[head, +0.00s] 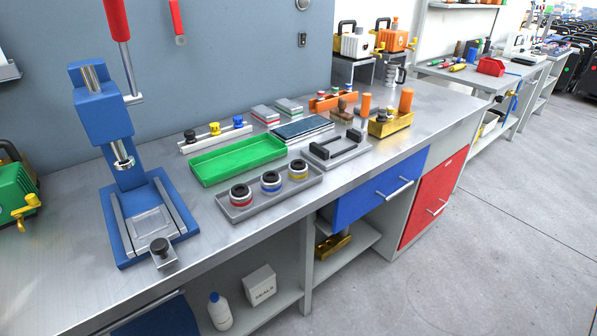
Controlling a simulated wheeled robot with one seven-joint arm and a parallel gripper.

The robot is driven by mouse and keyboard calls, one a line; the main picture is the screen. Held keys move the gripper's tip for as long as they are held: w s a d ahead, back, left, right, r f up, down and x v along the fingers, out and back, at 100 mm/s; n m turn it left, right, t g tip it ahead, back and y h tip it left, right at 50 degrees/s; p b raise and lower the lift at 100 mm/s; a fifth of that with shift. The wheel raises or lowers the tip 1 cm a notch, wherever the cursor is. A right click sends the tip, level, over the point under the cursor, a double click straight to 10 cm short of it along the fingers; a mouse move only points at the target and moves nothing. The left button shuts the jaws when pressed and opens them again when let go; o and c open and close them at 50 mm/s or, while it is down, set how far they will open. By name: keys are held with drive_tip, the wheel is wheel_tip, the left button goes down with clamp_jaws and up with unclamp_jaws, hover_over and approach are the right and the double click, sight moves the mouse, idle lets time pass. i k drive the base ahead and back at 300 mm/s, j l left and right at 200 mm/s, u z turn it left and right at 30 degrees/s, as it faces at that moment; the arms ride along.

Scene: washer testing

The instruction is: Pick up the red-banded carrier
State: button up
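The red-banded carrier (240,195) is a short round piece with a black top and a red band. It stands upright at the left end of a grey tray (272,205) on the metal bench. A blue-banded carrier (270,182) stands beside it in the middle of the tray. A yellow-banded carrier (298,170) stands at the tray's right end. The three look apart from each other. My gripper is not in the head view.
A blue press (104,115) with a red-handled lever stands left of the tray. A green tray (237,160) lies just behind it. A grey fixture with black handles (336,150) is to the right. Bare bench lies between the press and grey tray.

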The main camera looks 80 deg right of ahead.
sight(244, 203)
drive_tip(key=k+l+u, duration=0.2)
drive_tip(key=k+l, duration=0.2)
drive_tip(key=k+l+u, duration=0.45)
drive_tip(key=k, duration=0.4)
drive_tip(key=k+l+u, duration=0.2)
drive_tip(key=k, duration=0.3)
drive_tip(key=k+l+u, duration=0.25)
drive_tip(key=k, duration=0.2)
drive_tip(key=j, duration=0.1)
